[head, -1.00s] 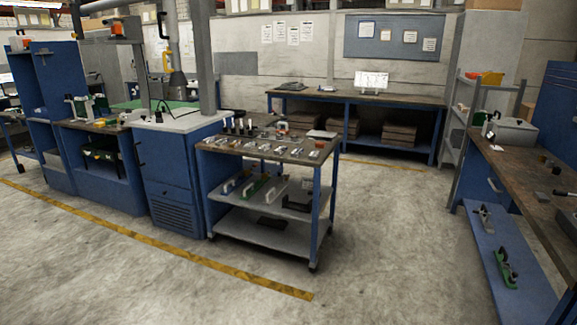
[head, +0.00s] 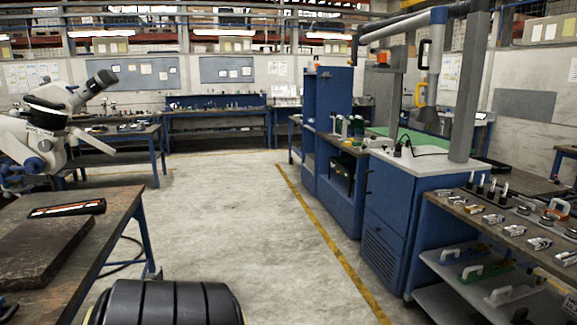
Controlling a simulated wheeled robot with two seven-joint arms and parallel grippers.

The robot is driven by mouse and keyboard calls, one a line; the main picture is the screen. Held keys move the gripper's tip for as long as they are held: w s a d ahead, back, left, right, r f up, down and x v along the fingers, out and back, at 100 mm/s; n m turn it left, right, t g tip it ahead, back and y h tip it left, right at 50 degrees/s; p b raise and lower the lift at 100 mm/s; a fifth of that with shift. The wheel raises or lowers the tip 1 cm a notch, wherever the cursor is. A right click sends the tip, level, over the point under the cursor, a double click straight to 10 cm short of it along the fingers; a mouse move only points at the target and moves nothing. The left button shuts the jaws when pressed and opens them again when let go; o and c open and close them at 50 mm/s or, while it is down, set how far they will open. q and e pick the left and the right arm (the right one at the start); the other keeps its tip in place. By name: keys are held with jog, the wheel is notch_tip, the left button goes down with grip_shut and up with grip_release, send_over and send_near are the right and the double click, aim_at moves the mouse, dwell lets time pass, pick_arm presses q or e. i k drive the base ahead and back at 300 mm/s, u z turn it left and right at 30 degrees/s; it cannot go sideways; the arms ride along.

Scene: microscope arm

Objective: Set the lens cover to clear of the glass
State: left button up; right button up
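A white and blue microscope on an arm (head: 40,120) stands at the left edge of the head view, partly cut off by the frame. Its dark eyepiece (head: 102,80) points up and to the right. I cannot make out the lens cover or the glass, nor tell whether the cover is over it. Neither of my grippers is in view.
A wooden-topped workbench (head: 119,205) at lower left bears a dark slab (head: 45,250) and a black-and-orange flat item (head: 66,209). Open concrete floor (head: 225,215) runs down the middle. A blue cabinet (head: 385,215) and a tool cart (head: 440,295) stand at right.

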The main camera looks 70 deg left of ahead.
aim_at(8, 194)
jog(key=u, duration=3.25)
jog(key=i, duration=2.25)
jog(key=u, duration=0.05)
